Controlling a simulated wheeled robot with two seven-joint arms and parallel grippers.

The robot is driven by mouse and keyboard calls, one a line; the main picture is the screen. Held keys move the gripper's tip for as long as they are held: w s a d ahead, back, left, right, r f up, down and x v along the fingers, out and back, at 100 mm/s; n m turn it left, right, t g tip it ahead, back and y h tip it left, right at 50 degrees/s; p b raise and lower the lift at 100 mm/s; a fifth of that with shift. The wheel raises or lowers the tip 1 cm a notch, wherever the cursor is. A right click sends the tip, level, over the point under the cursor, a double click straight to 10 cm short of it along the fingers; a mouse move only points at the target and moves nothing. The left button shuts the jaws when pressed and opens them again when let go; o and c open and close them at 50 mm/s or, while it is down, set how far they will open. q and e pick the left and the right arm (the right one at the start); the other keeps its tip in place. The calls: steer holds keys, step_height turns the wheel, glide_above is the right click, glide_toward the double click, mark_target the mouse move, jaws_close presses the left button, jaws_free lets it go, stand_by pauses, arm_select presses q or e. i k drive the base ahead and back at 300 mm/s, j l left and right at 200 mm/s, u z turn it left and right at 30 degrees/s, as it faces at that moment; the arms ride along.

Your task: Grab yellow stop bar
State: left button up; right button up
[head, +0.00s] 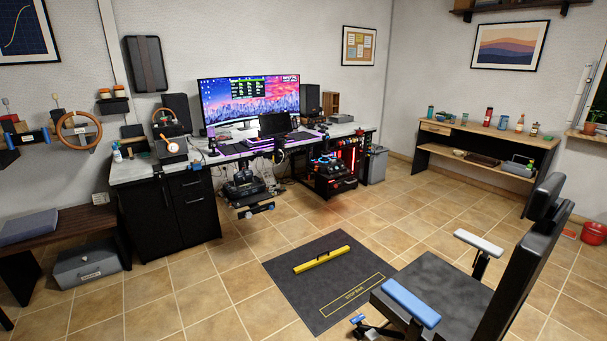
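The yellow stop bar (309,265) lies on a dark grey mat (290,285) on the floor, near the lower middle of the head view. It is a long, slim bar with a small black handle on top, and it lies at a slant across the upper part of the mat. A yellow outlined box with lettering is marked on the mat's lower part, apart from the bar. Neither of my grippers is in view.
A black chair (455,295) with a blue and a white armrest stands at the right, close to the mat. A desk with monitor (250,100) and a black cabinet (190,205) stand behind. The tiled floor left of the mat is clear.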

mark_target(309, 266)
steer(key=i+j+u, duration=0.25)
steer(key=i, duration=0.65)
steer(key=i+l+u, duration=0.1)
steer(key=i+u, duration=0.2)
steer(key=i, duration=0.65)
